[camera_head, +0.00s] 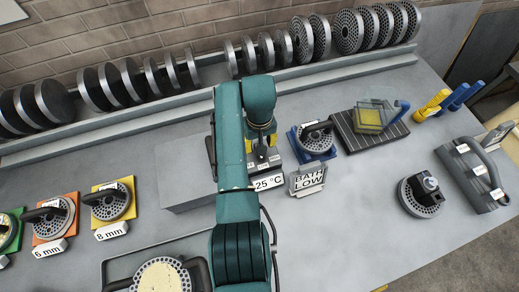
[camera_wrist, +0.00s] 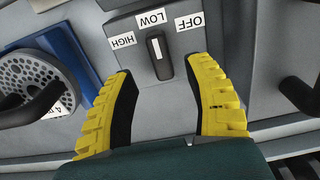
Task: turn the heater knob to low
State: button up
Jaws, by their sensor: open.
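The heater knob (camera_wrist: 164,62) is a dark, elongated handle with a white line on a grey panel (camera_wrist: 150,85). White labels stand around it: HIGH (camera_wrist: 122,40), LOW (camera_wrist: 152,18) and OFF (camera_wrist: 190,22). The knob's white line points up the picture, toward LOW. My gripper (camera_wrist: 162,68) is open, with one yellow finger on each side of the knob and visible gaps between.
A perforated die on a blue mat (camera_head: 316,140) stands right of the heater. A sign (camera_head: 307,180) reading BATH LOW and a 25 °C label (camera_head: 268,183) are in front. Dark handles (camera_wrist: 300,95) flank the panel. The bench at right centre is partly clear.

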notch_tip(320, 180, up, 6)
dwell(0.5)
